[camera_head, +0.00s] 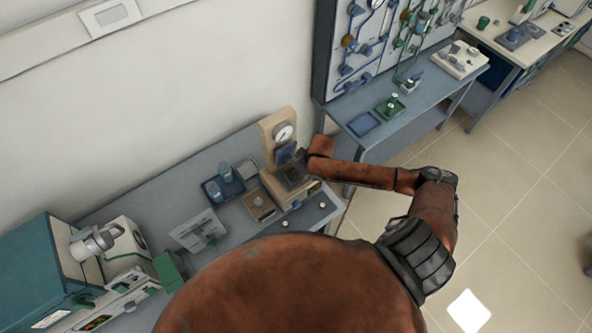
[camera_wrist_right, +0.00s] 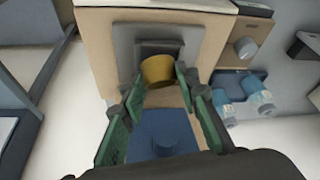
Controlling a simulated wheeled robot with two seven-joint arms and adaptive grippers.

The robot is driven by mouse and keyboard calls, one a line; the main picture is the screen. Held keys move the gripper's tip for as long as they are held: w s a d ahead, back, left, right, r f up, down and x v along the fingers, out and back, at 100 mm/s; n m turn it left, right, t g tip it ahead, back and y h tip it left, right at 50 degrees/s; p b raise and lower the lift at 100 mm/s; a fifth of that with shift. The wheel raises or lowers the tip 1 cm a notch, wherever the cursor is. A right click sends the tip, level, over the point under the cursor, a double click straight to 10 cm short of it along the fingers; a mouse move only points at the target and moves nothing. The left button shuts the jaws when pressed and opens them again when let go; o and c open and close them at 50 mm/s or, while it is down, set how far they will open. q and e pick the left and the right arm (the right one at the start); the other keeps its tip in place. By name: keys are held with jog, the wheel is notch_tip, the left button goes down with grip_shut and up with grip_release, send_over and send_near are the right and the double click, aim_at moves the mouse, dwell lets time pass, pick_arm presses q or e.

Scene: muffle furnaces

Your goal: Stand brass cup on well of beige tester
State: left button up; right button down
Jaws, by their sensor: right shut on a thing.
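The beige tester (camera_head: 270,133) stands at the right end of the near bench, with a round gauge on its upright and a dark recessed area low on its front. In the right wrist view its beige body (camera_wrist_right: 98,45) surrounds a grey recess (camera_wrist_right: 128,42), which I take for the well. The brass cup (camera_wrist_right: 158,72) is between the fingertips of my right gripper (camera_wrist_right: 158,80), shut on it, at the recess. I cannot tell whether the cup touches the well floor. In the head view the cup cannot be made out. My left gripper is out of view.
A blue tray with blue-grey jars (camera_head: 223,184) and a tan tray (camera_head: 259,205) stand left of the tester. A teal furnace (camera_head: 35,270) fills the bench's left end.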

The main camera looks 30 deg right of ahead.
jog(key=shift+f, duration=0.1)
jog(key=shift+f, duration=0.35)
jog(key=c, duration=1.5)
grip_release()
jog(key=shift+r, duration=0.6)
jog(key=v, duration=1.1)
jog(key=shift+r, duration=0.4)
jog(key=shift+s, duration=0.15)
